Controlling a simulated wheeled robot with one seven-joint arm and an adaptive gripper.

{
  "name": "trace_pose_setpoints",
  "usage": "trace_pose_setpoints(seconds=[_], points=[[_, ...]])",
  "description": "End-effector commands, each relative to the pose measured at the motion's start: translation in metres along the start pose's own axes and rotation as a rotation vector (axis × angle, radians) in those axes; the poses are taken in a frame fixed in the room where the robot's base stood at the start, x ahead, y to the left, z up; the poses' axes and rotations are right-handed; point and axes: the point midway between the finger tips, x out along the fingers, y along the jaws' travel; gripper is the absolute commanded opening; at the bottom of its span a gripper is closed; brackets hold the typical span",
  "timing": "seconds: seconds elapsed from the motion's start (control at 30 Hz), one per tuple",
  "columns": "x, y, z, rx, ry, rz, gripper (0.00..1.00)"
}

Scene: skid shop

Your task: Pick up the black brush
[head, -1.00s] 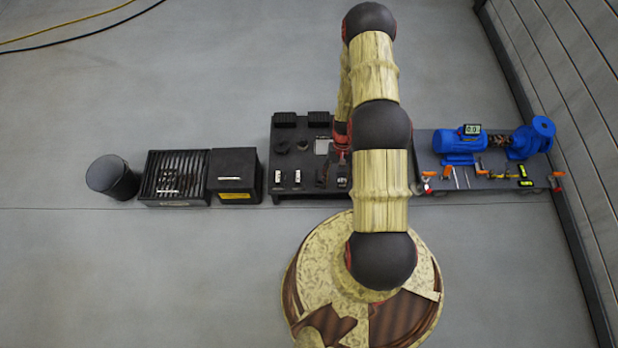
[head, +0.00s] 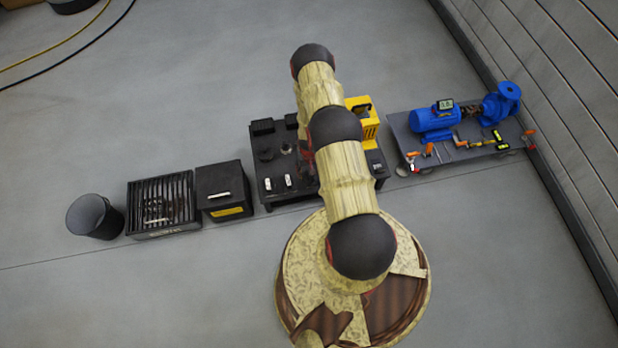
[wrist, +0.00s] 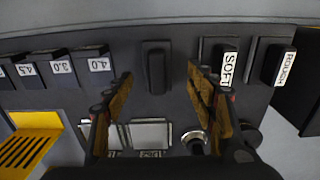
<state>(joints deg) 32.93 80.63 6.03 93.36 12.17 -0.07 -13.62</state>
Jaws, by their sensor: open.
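A plain black block with a rounded top (wrist: 156,66), unlabelled, is at the upper middle of the wrist view and may be the black brush. My gripper (wrist: 158,74) is open, with one finger on each side of it in the picture; nothing is held. Whether the fingers reach its height, I cannot tell. In the head view my arm hides the gripper and this block over the black table (head: 272,198).
Black blocks marked SOFT (wrist: 221,62) and ROUGH (wrist: 279,66) stand to the right, several numbered blocks (wrist: 92,62) to the left. A yellow item (head: 368,128), a black box (head: 222,185), a slatted tray (head: 160,233) and a blue pump (head: 435,120) are around.

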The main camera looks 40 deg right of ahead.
Motion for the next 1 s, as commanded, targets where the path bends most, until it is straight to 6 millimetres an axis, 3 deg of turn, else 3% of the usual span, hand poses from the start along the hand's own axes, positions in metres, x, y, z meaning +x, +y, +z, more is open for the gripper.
trace_pose_setpoints(seconds=[0.43, 0.67, 1.0], points=[[0.051, 0.003, -0.002, 0.001, -0.002, -0.001, 0.56], [0.051, 0.004, -0.002, 0.001, -0.001, -0.001, 0.56], [0.051, 0.004, -0.002, 0.0, -0.001, -0.001, 0.38]])
